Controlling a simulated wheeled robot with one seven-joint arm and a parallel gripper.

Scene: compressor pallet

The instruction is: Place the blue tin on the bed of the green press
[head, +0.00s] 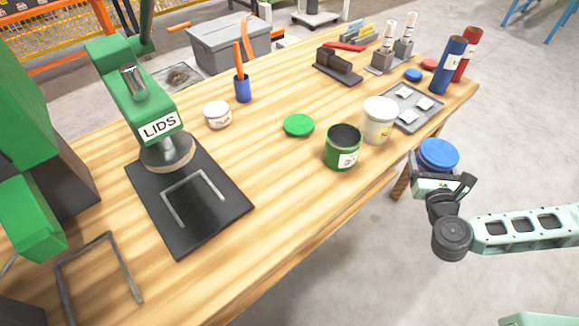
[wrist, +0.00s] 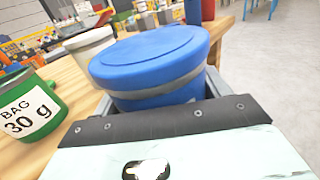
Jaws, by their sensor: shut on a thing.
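The blue tin (head: 438,155) with its blue lid on is held in my gripper (head: 440,180), off the right front edge of the table and over the floor. In the wrist view the blue tin (wrist: 155,65) sits upright between the jaws, its lower part hidden by the gripper. The green press (head: 140,95), labelled LIDS, stands at the left of the table. Its round head is above the back of its black bed (head: 215,212). The bed carries a grey U-shaped bracket and no tin.
A green open tin (head: 342,148) and a white tin (head: 378,120) stand near the front edge, between gripper and press. A green lid (head: 298,125), a small white jar (head: 217,115) and a blue pen cup (head: 242,90) are farther back. A grey tray (head: 425,115) lies at right.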

